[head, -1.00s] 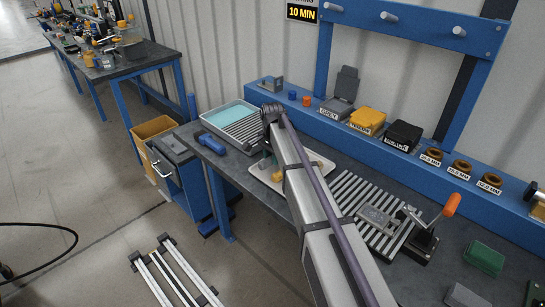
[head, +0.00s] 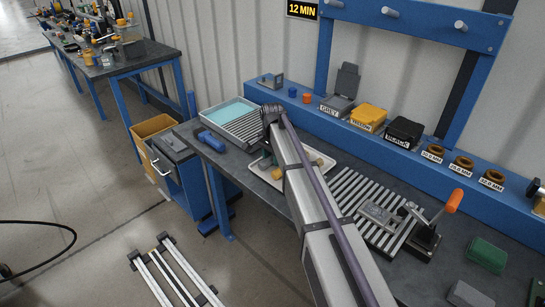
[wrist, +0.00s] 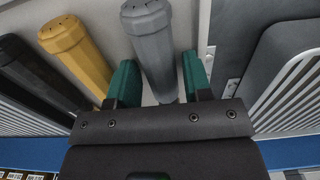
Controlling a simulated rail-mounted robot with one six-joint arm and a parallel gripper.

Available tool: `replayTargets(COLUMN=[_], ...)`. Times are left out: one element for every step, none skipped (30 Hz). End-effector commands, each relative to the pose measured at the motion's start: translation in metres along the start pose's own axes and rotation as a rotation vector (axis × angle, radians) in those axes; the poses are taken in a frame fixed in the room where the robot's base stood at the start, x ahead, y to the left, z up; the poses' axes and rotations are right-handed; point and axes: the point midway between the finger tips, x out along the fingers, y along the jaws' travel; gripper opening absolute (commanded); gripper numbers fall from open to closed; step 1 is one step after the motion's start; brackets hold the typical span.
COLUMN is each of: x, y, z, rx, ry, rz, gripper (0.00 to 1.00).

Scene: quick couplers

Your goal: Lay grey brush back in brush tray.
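The grey brush (wrist: 154,42) lies in the white brush tray (wrist: 203,25), its thick handle end toward the top of the wrist view. My gripper (wrist: 159,82) is over it, with one green finger on each side of the handle. The fingers look apart from the handle, with a gap visible on the left side. The brush's lower end is hidden behind my gripper.
A yellow brush (wrist: 75,48) and a black brush (wrist: 35,70) lie to the left of the grey one. A slatted rack (wrist: 290,95) is at the right. In the head view, a tray with blue-green liquid (head: 228,114) stands behind, and a lever clamp (head: 432,232) stands to the right.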

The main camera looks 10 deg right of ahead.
Motion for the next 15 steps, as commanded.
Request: replayTargets(x=[0.000, 0.000, 0.000, 0.000, 0.000, 0.000, 0.000, 0.000, 0.000, 0.000, 0.000, -0.002, -0.003, -0.005, -0.010], y=[0.000, 0.000, 0.000, 0.000, 0.000, 0.000, 0.000, 0.000, -0.001, -0.001, -0.001, -0.001, -0.001, -0.001, -0.001], z=[0.000, 0.000, 0.000, 0.000, 0.000, 0.000, 0.000, 0.000, 0.000, 0.000, 0.000, 0.000, 0.000, 0.000, 0.000], rx=[0.000, 0.000, 0.000, 0.000, 0.000, 0.000, 0.000, 0.000, 0.000, 0.000, 0.000, 0.000, 0.000, 0.000, 0.000], ry=[0.000, 0.000, 0.000, 0.000, 0.000, 0.000, 0.000, 0.000, 0.000, 0.000, 0.000, 0.000, 0.000, 0.000, 0.000], rz=[0.000, 0.000, 0.000, 0.000, 0.000, 0.000, -0.001, -0.001, -0.001, -0.001, -0.001, -0.001, -0.001, -0.002, -0.002], gripper=[0.51, 0.53, 0.57, 0.60, 0.62, 0.62, 0.62, 0.62, 0.62, 0.62, 0.62, 0.62, 0.62, 0.62, 0.62])
